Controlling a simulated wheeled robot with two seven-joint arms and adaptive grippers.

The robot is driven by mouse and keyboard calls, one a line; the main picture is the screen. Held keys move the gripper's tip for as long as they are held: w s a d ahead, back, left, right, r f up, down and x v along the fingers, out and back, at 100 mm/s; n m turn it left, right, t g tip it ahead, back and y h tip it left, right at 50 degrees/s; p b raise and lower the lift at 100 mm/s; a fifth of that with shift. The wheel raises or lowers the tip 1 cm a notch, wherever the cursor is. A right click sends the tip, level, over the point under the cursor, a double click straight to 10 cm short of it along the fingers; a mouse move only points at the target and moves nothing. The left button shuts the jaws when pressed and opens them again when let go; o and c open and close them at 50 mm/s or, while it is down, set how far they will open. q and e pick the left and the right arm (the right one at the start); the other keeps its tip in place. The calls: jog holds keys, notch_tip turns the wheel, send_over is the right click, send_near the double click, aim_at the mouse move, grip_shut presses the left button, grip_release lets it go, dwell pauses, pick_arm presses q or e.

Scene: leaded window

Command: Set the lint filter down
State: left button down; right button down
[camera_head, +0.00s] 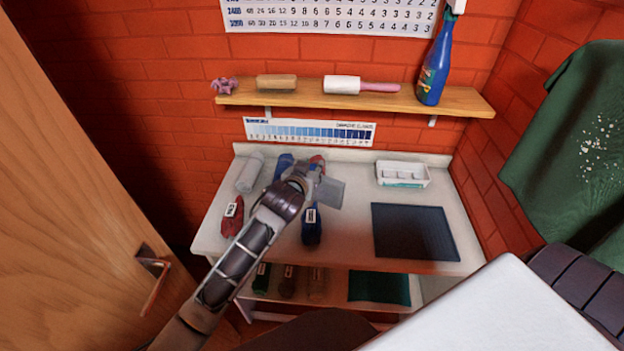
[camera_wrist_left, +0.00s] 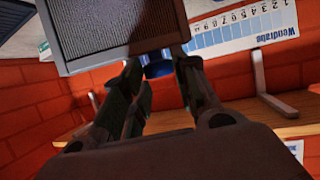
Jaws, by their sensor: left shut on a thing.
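The lint filter (camera_head: 330,193) is a flat grey panel. My left gripper (camera_head: 313,181) is shut on it, and it is above the white table (camera_head: 352,226), near its middle. In the left wrist view, the lint filter (camera_wrist_left: 112,28) is a ribbed grey panel with a light rim beyond the fingers of the left gripper (camera_wrist_left: 160,65). The fingers hide part of its edge. In the head view it appears apart from the tabletop, though the gap is hard to judge. My right gripper is not visible.
A dark mat (camera_head: 415,232) lies on the table's right side, with a white compartment tray (camera_head: 403,174) behind it. A blue item (camera_head: 312,226), red item (camera_head: 232,216) and grey roll (camera_head: 250,172) stand around the arm. A wooden shelf (camera_head: 300,97) hangs above.

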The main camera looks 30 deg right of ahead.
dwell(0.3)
pick_arm(q)
jog(key=shift+f, duration=1.9)
jog(key=shift+f, duration=0.15)
jog(key=c, duration=1.1)
grip_release()
jog(key=v, duration=1.2)
